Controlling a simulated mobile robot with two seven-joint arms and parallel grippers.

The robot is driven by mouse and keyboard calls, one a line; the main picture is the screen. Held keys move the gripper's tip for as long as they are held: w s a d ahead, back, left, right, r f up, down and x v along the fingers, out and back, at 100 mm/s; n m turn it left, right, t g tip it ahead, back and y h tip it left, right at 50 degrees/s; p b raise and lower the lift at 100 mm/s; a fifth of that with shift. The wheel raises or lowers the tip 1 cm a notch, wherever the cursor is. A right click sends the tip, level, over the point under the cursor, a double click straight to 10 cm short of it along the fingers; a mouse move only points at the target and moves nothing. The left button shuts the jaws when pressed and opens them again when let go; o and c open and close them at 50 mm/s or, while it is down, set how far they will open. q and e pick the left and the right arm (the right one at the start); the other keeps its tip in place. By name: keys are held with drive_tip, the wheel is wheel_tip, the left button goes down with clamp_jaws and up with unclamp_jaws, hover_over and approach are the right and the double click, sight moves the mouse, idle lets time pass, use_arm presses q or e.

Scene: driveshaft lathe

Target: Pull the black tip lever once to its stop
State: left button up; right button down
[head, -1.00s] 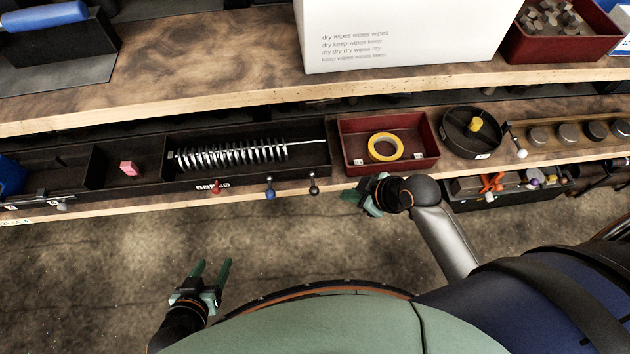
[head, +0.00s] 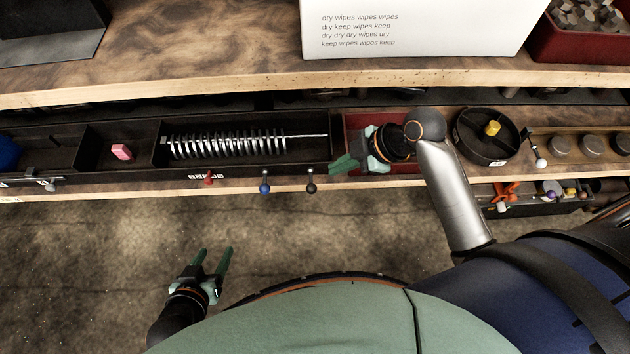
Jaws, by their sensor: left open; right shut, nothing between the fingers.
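The black tip lever (head: 311,183) is a short upright lever with a dark knob. It stands on the front edge of the lower shelf, right of a blue lever (head: 265,185) and a red lever (head: 209,178). My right gripper (head: 345,164) is shut and empty. Its fingers point left over the left part of the red tray, above and right of the black lever and apart from it. My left gripper (head: 219,263) is open and empty over the floor, well below the shelf in the picture.
A black tray holds a metal spring (head: 225,145) on a rod, with a pink block (head: 121,151) to its left. A round black dish (head: 484,153) stands to the right. The upper shelf (head: 200,85) overhangs behind.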

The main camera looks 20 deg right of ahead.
drive_tip(key=b, duration=0.3)
hover_over(315, 190)
wheel_tip(315, 190, down, 8)
wheel_tip(315, 190, down, 3)
drive_tip(key=shift+s+a+f+b, duration=0.15)
drive_tip(key=shift+b, duration=0.25)
drive_tip(key=shift+f, duration=0.4)
drive_tip(key=shift+d, duration=0.2)
drive_tip(key=shift+s+f, duration=0.1)
drive_tip(key=shift+f, duration=0.05)
